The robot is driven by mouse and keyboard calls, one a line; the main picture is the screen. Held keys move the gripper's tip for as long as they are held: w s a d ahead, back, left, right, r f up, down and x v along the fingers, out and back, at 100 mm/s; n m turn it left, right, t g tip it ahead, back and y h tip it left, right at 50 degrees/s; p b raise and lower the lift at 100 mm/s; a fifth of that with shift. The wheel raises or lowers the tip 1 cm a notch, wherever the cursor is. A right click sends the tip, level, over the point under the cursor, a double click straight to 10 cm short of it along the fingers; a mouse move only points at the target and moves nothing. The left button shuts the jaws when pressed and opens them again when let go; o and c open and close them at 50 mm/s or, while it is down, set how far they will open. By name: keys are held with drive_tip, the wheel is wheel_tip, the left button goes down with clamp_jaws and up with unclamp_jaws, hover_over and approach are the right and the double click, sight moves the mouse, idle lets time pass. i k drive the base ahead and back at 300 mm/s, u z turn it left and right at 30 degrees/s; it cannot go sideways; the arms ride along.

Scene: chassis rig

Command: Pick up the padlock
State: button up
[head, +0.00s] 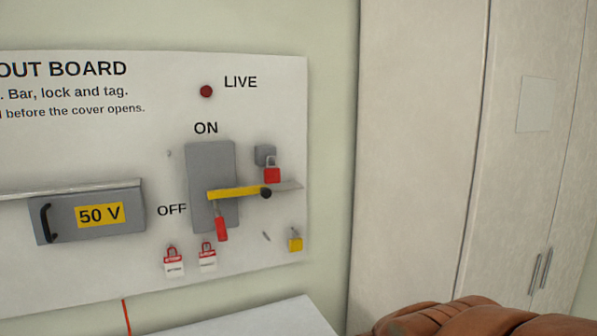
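A red padlock (272,175) with a grey shackle hangs just below a small grey block (265,155) on the right side of the white lockout board. A smaller yellow padlock-like item (295,243) hangs at the board's lower right. A red item (221,229) hangs under the grey switch box (207,160); I cannot tell if it is a padlock. A yellow bar (237,193) with a black knob crosses the switch box, level with OFF or slightly above it. My gripper is not in view.
Two red-and-white tags (173,261) (207,257) hang low on the board (100,150). A grey 50 V cover (90,216) with a black handle is at left. A white surface (265,320) lies below. Brown leather-like upholstery (470,318) fills the bottom right before tall pale cabinets (420,150).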

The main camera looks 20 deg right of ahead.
sight(271, 175)
drive_tip(key=k, duration=1.25)
drive_tip(key=u, duration=1.05)
drive_tip(key=i, duration=1.4)
drive_tip(key=z, duration=0.25)
